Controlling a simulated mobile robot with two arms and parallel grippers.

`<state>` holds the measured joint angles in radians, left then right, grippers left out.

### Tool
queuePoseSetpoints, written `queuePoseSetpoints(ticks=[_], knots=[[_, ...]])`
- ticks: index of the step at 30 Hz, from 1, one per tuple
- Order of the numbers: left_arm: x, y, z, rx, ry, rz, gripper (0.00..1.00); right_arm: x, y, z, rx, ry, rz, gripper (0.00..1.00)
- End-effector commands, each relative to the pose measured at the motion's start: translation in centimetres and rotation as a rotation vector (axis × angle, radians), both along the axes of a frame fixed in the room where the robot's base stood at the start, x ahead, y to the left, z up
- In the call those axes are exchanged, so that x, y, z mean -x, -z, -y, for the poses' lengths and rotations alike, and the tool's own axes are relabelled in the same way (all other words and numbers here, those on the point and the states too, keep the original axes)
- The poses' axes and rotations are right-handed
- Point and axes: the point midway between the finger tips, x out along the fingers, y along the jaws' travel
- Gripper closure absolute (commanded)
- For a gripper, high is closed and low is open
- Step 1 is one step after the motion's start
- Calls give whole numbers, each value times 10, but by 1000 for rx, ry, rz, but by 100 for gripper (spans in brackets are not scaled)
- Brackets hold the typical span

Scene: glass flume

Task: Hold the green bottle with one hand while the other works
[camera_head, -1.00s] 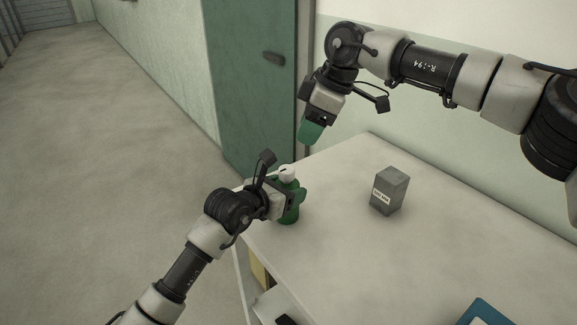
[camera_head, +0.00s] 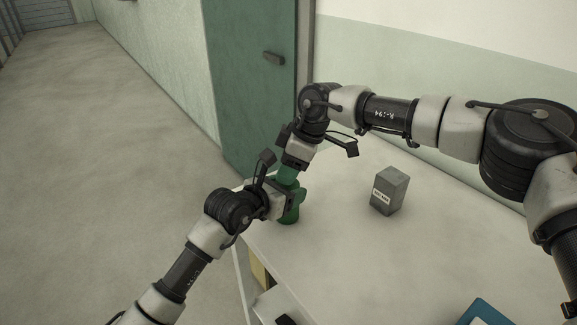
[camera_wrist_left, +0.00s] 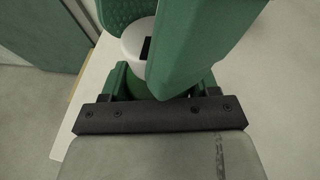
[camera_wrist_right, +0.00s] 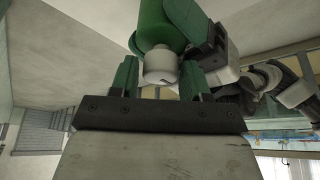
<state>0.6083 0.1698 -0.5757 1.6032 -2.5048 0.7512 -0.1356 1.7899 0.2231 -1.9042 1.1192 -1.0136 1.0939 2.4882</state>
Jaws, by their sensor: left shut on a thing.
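The green bottle (camera_head: 289,216) stands upright near the left edge of the pale table (camera_head: 330,260). My left gripper (camera_head: 291,198) is shut on its body from the left; the left wrist view shows the bottle (camera_wrist_left: 137,83) between the fingers. My right gripper (camera_head: 287,177) points down over the bottle's top. In the right wrist view the white cap (camera_wrist_right: 160,65) lies between the open right fingers (camera_wrist_right: 158,82), with small gaps beside it. The cap also shows in the left wrist view (camera_wrist_left: 136,42), partly behind a green right finger. The head view hides the cap.
A grey box (camera_head: 388,191) with a white label stands on the table to the right. A blue object (camera_head: 487,313) lies at the bottom right. A green door (camera_head: 250,80) is behind the table. The table's middle is clear.

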Motion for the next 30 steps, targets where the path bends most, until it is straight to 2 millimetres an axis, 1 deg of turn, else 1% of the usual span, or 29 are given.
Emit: queuePoseSetpoints(ticks=[1,6,11,17,23,30], knots=[[0,0,0,-1,0,-1,68,0,0,0,0,0,0,62],[0,0,0,-1,0,-1,68,0,0,0,0,0,0,87],[0,0,0,-1,0,-1,68,0,0,0,0,-7,1,87],[0,0,0,-1,0,0,68,-1,0,0,0,-61,1,87],[0,0,0,-1,0,0,68,-2,0,0,0,-191,0,87],[0,1,0,-2,1,-1,68,-2,-1,0,0,-410,1,87]])
